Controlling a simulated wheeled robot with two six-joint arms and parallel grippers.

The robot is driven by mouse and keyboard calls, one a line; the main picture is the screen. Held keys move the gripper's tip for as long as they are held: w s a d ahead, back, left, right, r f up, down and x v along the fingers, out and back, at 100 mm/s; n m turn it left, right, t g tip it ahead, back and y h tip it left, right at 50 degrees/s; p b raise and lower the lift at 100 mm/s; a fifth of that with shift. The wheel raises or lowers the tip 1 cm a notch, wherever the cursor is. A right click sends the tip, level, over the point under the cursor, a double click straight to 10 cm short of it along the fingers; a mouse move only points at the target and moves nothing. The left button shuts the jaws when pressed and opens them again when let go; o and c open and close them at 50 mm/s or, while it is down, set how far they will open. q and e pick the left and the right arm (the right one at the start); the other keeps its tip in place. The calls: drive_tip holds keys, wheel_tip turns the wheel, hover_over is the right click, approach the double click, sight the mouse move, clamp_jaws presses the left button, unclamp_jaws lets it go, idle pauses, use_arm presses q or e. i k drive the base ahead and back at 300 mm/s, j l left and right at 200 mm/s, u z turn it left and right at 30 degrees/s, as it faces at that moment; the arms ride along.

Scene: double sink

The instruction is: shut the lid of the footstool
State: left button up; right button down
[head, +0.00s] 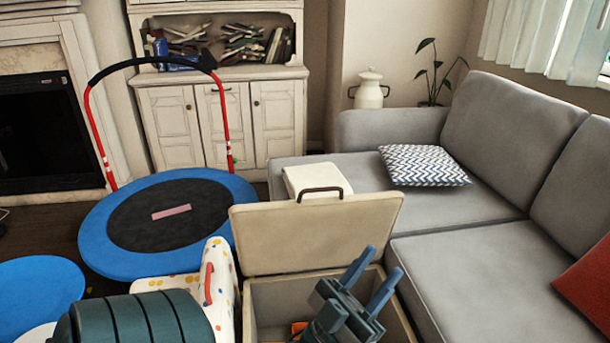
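The footstool (268,296) is a beige box at the bottom centre. Its lid (316,234) stands raised at the back, its broad face toward me, leaving the box open. A small orange thing (298,329) shows inside. My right gripper is not in view.
A grey sofa (490,265) stands close on the right. A white object (317,177) is behind the lid; a dark handle (320,190) shows there. A dotted white item (170,284) is left of the footstool. A blue trampoline (105,245) stands farther back left.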

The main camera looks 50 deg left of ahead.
sight(269, 238)
drive_tip(key=u, duration=1.45)
drive_tip(key=j+z, duration=0.15)
drive_tip(key=z, duration=0.35)
drive_tip(key=j+z, duration=0.1)
drive_tip(key=z, duration=0.4)
drive_tip(key=k+j+z, duration=0.1)
drive_tip(key=z, duration=0.4)
drive_tip(key=k+j, duration=0.45)
drive_tip(key=j, duration=0.15)
